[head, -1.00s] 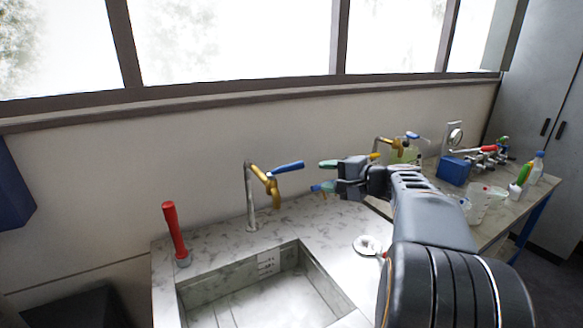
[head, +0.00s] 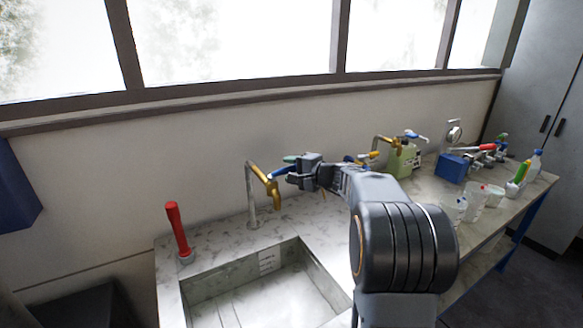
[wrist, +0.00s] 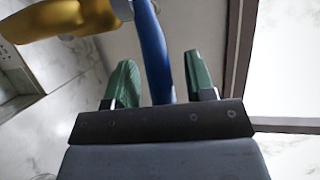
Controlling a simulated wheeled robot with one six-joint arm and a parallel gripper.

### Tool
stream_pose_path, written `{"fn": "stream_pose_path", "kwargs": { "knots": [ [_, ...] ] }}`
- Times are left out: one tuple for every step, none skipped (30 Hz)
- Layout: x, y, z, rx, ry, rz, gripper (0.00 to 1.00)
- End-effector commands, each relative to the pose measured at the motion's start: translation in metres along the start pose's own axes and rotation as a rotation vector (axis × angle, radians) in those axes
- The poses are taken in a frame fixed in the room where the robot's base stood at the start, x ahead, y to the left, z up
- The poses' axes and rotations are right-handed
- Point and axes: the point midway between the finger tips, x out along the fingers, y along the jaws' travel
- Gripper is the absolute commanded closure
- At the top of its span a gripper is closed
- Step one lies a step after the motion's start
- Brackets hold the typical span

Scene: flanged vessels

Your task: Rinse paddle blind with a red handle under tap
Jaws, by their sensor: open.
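A red-handled piece (head: 177,228) stands upright, slightly tilted, on the counter left of the sink, with a grey lower end. Another red handle (head: 472,148) lies at the back right; I cannot tell from shape which is the paddle blind. The brass tap (head: 265,185) rises behind the sink; it also shows at top left in the wrist view (wrist: 60,18). My gripper (head: 288,165) is open at the tap's blue lever. In the wrist view the blue lever (wrist: 152,45) passes between my green fingertips, with gaps on both sides. I see no water running.
The sink basin (head: 265,300) lies below the tap, empty as far as visible. A second brass tap (head: 385,145), a green container (head: 403,160), a blue box (head: 452,167), beakers (head: 475,202) and bottles (head: 537,160) stand along the right counter. The wall and window are close behind.

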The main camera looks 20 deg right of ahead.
Motion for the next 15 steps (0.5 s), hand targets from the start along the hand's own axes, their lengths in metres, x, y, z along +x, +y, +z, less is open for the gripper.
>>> {"fn": "stream_pose_path", "kwargs": {
  "knots": [
    [0.0018,-0.0004,0.0,0.0,0.0,0.0,0.5],
    [0.0025,-0.0003,-0.0001,0.0,0.001,0.0,0.5],
    [0.0031,-0.0001,-0.0002,0.0,0.001,0.0,0.5],
    [0.0034,0.0,-0.0002,0.0,0.001,0.0,0.5],
    [0.0036,0.0,-0.0002,0.0,0.001,0.0,0.5],
    [0.0037,0.0001,-0.0002,0.0,0.001,0.0,0.5],
    [0.0036,0.0002,-0.0002,0.0,0.001,0.0,0.5],
    [0.0036,0.0002,-0.0002,0.0,0.001,0.0,0.5],
    [0.0036,0.0002,-0.0002,0.0,0.001,0.0,0.5],
    [0.0035,0.0002,-0.0002,0.0,0.001,0.0,0.5],
    [0.0035,0.0002,-0.0001,0.0,0.001,0.0,0.5],
    [0.0035,0.0002,-0.0001,0.0,0.001,0.0,0.54],
    [0.0035,0.0002,-0.0001,0.0,0.001,0.0,0.57],
    [0.0034,0.0002,-0.0001,0.0,0.001,0.0,0.6],
    [0.0034,0.0002,-0.0001,0.0,0.001,0.0,0.64]
  ]
}}
